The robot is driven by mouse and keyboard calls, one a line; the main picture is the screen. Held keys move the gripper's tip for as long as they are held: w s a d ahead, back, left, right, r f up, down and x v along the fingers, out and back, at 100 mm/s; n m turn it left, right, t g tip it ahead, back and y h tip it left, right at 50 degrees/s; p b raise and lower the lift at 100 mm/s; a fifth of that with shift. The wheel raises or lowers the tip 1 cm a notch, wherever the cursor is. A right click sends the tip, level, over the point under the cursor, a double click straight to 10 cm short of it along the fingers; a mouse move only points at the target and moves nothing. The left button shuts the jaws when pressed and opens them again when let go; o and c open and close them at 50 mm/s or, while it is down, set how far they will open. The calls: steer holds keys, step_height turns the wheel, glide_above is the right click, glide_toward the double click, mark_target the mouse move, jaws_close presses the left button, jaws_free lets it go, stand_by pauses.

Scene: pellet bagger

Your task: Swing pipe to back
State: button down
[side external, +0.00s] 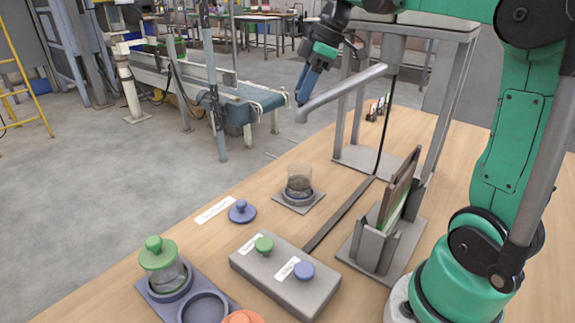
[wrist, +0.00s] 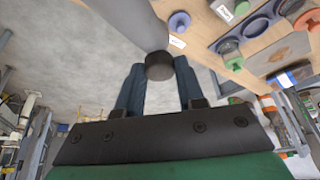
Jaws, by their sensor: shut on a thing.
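The grey pipe (side external: 345,92) reaches out from the tall grey stand at the back and ends in a downturned spout at its left end. My gripper (side external: 302,97) hangs down from above at that spout end, its blue fingers tilted. In the wrist view my gripper (wrist: 159,74) has one finger on each side of the pipe's dark round end (wrist: 159,65), shut on it. The pipe (wrist: 125,22) runs from there to the upper left. A glass jar (side external: 299,180) with dark contents stands on a small grey plate, below and apart from the spout.
The grey stand (side external: 354,158) rises at the back of the table. A button box (side external: 285,276) with green and blue knobs, a green-lidded jar (side external: 162,262), a blue lid (side external: 242,211) and an upright holder with a panel (side external: 386,243) occupy the front. Air left of the spout is clear.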

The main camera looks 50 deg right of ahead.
steer(key=shift+s, duration=0.1)
stand_by(0.6)
steer(key=s+n+g, duration=0.5)
steer(key=s+n, duration=0.9)
steer(key=s, duration=0.6)
steer(key=shift+y, duration=0.4)
steer(key=shift+s+d, duration=0.1)
steer(key=shift+d, duration=0.05)
steer(key=c, duration=0.5)
jaws_free()
steer(key=shift+c, duration=0.2)
